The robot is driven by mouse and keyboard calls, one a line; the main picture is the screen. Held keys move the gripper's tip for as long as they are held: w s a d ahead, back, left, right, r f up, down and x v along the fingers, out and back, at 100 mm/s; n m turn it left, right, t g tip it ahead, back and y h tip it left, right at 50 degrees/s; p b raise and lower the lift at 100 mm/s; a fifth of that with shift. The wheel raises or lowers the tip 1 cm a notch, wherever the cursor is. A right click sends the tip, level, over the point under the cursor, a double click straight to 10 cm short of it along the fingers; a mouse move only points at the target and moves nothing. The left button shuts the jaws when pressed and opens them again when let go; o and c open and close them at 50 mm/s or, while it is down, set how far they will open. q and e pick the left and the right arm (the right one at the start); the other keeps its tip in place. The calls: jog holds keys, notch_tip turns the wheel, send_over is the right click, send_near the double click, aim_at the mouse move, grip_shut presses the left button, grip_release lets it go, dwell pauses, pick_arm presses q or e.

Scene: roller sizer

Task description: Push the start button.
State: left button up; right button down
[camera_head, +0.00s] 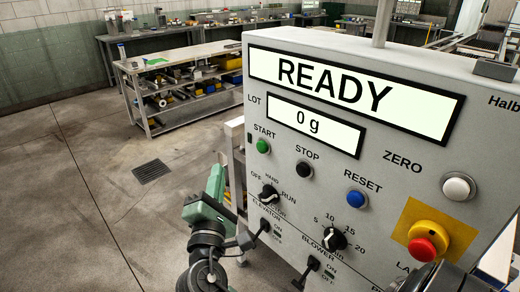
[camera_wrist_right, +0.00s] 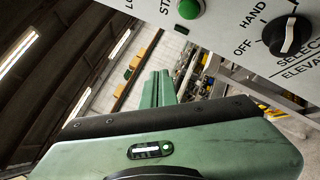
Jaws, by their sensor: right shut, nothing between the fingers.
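The green start button (camera_head: 263,146) sits on the grey control panel (camera_head: 390,160) below the LOT label, left of the black stop button (camera_head: 304,170). In the right wrist view the start button (camera_wrist_right: 190,9) shows at the top edge, partly cut off. My right gripper (camera_head: 216,172) is green, shut and empty. It is left of the panel's left edge, below and left of the start button in the picture, and apart from it. In the right wrist view its fingers (camera_wrist_right: 158,80) point past the panel edge. My left gripper is not in view.
The HAND/OFF/RUN selector (camera_head: 268,194), blue reset button (camera_head: 356,199) and red emergency stop (camera_head: 425,245) are also on the panel. Benches stand behind; the floor (camera_head: 90,220) at left is clear.

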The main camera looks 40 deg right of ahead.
aim_at(262, 147)
jog(key=shift+s+d+r, duration=0.2)
jog(key=shift+s+r, duration=0.1)
jog(key=shift+r, duration=0.25)
jog(key=shift+d, duration=0.1)
jog(key=d+p, duration=0.2)
jog(key=d, duration=0.6)
jog(key=shift+w+d, duration=0.3)
jog(key=shift+w, duration=0.1)
dwell(1.6)
jog(key=shift+d, duration=0.4)
jog(key=shift+d, duration=0.5)
dwell(0.6)
jog(key=shift+a, duration=0.9)
